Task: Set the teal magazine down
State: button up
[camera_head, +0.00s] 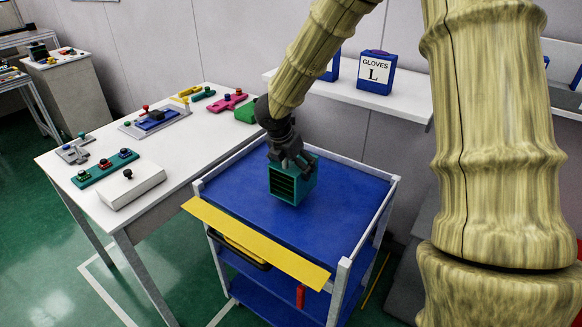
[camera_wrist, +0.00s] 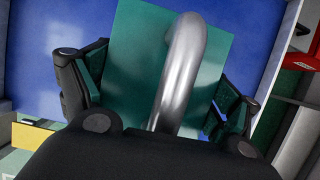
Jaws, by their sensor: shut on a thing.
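The teal magazine (camera_head: 291,183) is a box with slots on its front side, over the blue top of the cart (camera_head: 335,205). My gripper (camera_head: 288,158) is above it and shut on it. In the wrist view the magazine (camera_wrist: 128,65) shows its flat teal top with a curved silver handle (camera_wrist: 185,70). My gripper's fingers (camera_wrist: 160,95) lie on both sides of the handle. The blue cart surface (camera_wrist: 245,40) shows around the magazine. I cannot tell whether the magazine's bottom touches the cart.
The white table (camera_head: 95,160) to the left holds several coloured fixtures. A yellow strip (camera_head: 255,245) runs along the cart's front edge. White corner posts (camera_head: 343,275) stand at the cart's corners. The shelf behind holds a gloves box (camera_head: 376,75). Blue cart top around the magazine is clear.

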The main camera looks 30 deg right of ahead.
jog(key=shift+w+d, duration=0.2)
jog(key=shift+w, duration=0.3)
jog(key=shift+w+d, duration=0.2)
jog(key=shift+w, duration=0.3)
jog(key=shift+w+f+p, duration=0.15)
jog(key=shift+f+p, duration=0.05)
jog(key=shift+p, duration=0.1)
jog(key=shift+f+p, duration=0.35)
jog(key=shift+f, duration=1.25)
jog(key=shift+d, duration=0.1)
jog(key=shift+f, duration=0.15)
jog(key=o, duration=1.1)
